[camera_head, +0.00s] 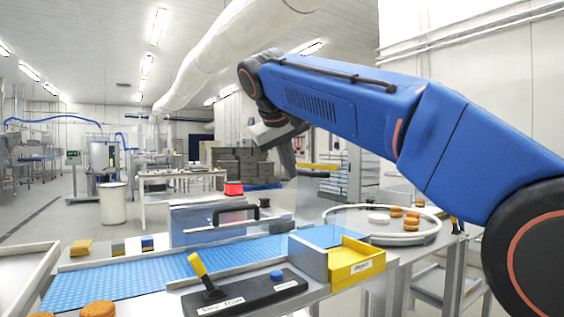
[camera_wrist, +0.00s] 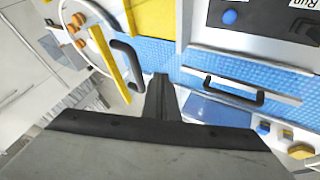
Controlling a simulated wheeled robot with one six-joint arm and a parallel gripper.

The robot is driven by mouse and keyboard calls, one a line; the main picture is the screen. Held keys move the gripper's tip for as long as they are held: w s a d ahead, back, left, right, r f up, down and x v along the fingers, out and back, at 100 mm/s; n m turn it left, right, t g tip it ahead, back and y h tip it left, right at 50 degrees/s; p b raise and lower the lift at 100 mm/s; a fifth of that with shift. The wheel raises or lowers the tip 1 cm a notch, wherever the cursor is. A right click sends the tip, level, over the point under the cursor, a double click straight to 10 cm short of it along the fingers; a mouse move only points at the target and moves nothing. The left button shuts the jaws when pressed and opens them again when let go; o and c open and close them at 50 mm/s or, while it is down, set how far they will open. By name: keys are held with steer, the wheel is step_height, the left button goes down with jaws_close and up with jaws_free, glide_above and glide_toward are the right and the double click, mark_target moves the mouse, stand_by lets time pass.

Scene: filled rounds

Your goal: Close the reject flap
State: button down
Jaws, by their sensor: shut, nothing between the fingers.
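A thin yellow bar (camera_head: 318,167), apparently the edge of the raised reject flap, shows just right of my gripper (camera_head: 288,160). In the wrist view the yellow bar (camera_wrist: 118,48) runs beside a black handle (camera_wrist: 134,62), left of my fingers (camera_wrist: 160,85). My fingers are shut and empty, above the line. I cannot tell the gap between them and the handle. The yellow reject bin (camera_head: 352,263) stands at the near right end of the blue conveyor (camera_head: 150,275), with its corner also in the wrist view (camera_wrist: 156,18).
A guard with a black handle (camera_head: 240,211) stands across the conveyor; its handle also shows in the wrist view (camera_wrist: 232,92). A black control box (camera_head: 245,293) with a yellow lever lies in front. A round table (camera_head: 405,238) with several rounds stands right.

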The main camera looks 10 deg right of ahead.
steer(key=shift+w+d+r, duration=0.1)
steer(key=shift+w+d, duration=0.1)
steer(key=shift+d, duration=0.35)
steer(key=shift+w+d, duration=0.15)
steer(key=shift+d, duration=0.35)
steer(key=shift+d, duration=0.1)
